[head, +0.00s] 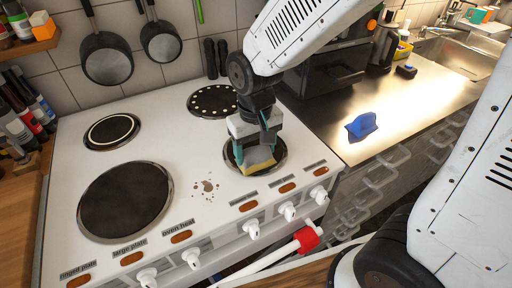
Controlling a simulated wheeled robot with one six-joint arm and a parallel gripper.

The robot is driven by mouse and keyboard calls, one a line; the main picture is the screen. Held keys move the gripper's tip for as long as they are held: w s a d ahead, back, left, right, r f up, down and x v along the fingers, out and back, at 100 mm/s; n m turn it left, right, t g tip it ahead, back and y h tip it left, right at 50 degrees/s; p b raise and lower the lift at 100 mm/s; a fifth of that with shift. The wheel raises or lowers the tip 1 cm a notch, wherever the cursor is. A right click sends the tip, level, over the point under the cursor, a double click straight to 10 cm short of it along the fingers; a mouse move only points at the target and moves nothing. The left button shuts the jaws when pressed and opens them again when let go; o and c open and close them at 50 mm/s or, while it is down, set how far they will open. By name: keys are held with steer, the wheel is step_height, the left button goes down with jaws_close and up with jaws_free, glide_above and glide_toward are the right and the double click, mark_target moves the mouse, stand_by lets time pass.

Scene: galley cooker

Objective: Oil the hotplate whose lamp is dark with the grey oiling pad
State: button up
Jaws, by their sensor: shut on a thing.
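My gripper (258,152) is over the front right hotplate (231,160) with its teal fingers shut on a pad. The pad (262,161) looks greyish with a yellowish edge, and my gripper partly hides it. It is at or just above the plate; I cannot tell whether it touches. The other hotplates are the large plate (125,200) at front left, the ringed plate (112,131) at back left and the dotted plate (212,100) at back right. Orange-brown lamps (131,258) line the front edge. I cannot tell which lamp is dark.
Brown spots (207,186) mark the white cooker top between the front plates. White knobs (252,230) stick out along the front. A blue object (361,126) lies on the steel counter at right. Pans (106,58) hang behind; bottles (22,118) stand at left.

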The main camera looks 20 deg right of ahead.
steer(key=shift+s+f, duration=0.1)
steer(key=shift+s+d, duration=0.15)
steer(key=shift+s, duration=0.4)
steer(key=shift+w+a, duration=0.25)
steer(key=shift+w, duration=1)
steer(key=shift+s+d, duration=0.2)
steer(key=shift+s, duration=1)
steer(key=shift+w+a, duration=0.2)
steer(key=shift+w, duration=0.9)
steer(key=shift+s, duration=0.1)
steer(key=shift+s+d, duration=0.25)
steer(key=shift+s, duration=0.8)
steer(key=shift+w+a, duration=0.15)
steer(key=shift+w, duration=0.5)
